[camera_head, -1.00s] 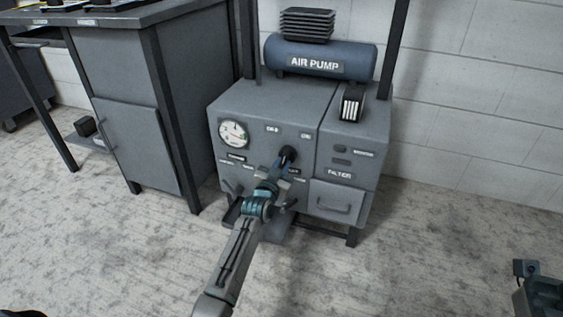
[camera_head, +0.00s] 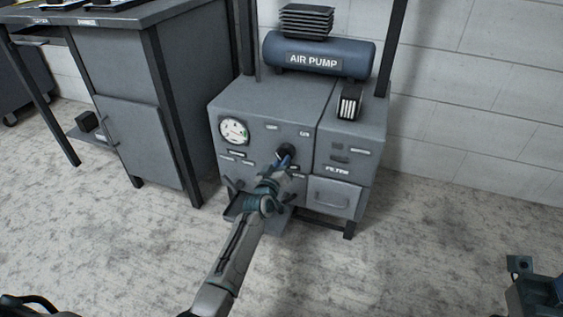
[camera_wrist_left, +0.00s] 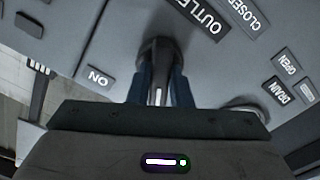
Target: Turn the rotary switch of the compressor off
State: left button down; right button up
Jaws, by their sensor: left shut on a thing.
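The compressor (camera_head: 262,100) is a grey cabinet with a blue tank marked AIR PUMP on top. Its black rotary switch (camera_head: 287,151) sits on the front panel, right of the round gauge. My left gripper (camera_head: 284,163) reaches up to the panel and is shut on the switch. In the left wrist view the blue fingers are on both sides of the dark switch knob (camera_wrist_left: 158,50), which carries a light mark. An ON label (camera_wrist_left: 98,77) is left of the knob there. My right gripper cannot be made out; only part of my right arm shows at the lower right.
Labels OUTLET (camera_wrist_left: 203,18), DRAIN (camera_wrist_left: 280,90) and OPEN (camera_wrist_left: 287,61) surround the knob in the left wrist view. A grey workbench cabinet (camera_head: 135,120) stands to the left. The FILTER section (camera_head: 338,170) adjoins on the right. The floor in front is clear.

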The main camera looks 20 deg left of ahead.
pick_arm(q)
jog(key=shift+n, duration=0.5)
jog(key=c, duration=1.3)
grip_release()
jog(key=shift+s, duration=0.1)
jog(key=s+p, duration=0.1)
jog(key=s, duration=0.4)
jog(key=s+p, duration=0.1)
jog(key=s, duration=0.4)
jog(key=shift+s+a, duration=0.2)
jog(key=shift+s, duration=0.1)
